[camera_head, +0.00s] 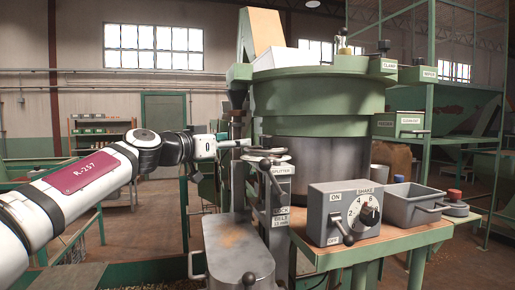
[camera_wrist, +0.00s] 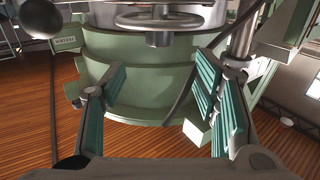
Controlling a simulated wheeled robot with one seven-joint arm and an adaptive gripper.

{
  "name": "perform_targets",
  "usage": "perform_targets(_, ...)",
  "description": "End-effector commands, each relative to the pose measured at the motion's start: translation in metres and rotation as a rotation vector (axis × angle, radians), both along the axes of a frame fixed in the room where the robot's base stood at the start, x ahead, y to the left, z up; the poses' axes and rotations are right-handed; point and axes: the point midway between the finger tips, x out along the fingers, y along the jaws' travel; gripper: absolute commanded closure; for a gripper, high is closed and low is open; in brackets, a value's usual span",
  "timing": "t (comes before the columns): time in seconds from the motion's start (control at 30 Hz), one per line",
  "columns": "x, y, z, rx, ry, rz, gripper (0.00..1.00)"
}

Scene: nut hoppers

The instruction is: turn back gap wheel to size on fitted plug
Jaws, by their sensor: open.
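A small handwheel (camera_head: 264,154) sits on top of the post labelled SPLITTER, in front of the big green drum; I take it for the gap wheel. In the wrist view a grey spoked wheel (camera_wrist: 158,20) shows at the top centre, beyond the fingertips. My gripper (camera_head: 232,144) is just left of the handwheel in the head view, roughly level with it. In the wrist view my gripper (camera_wrist: 160,78) is open, its teal pads wide apart with nothing between them. I cannot make out the fitted plug in either view.
The green drum (camera_head: 318,100) stands close behind. A grey control box (camera_head: 345,212) with a SHAKE knob and lever, and a grey tray (camera_head: 412,204), stand on the green bench (camera_head: 375,246) at the right. A grey lidded box (camera_head: 238,250) stands below the post.

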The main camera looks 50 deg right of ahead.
Motion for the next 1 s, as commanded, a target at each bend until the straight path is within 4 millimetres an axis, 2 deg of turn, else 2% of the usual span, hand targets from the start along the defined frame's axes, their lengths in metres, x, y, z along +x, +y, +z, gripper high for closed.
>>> perform_targets(0.17,-0.001,-0.011,0.000,0.000,-0.001,-0.004,0.45)
perform_targets(0.27,-0.001,-0.026,0.001,0.001,0.000,-0.004,0.45)
perform_targets(0.7,0.001,-0.110,0.001,-0.001,-0.001,-0.003,0.45)
perform_targets(0.9,0.003,-0.132,0.001,-0.002,-0.001,-0.002,0.45)
perform_targets(1.0,0.003,-0.136,0.000,-0.001,-0.002,-0.001,0.45)
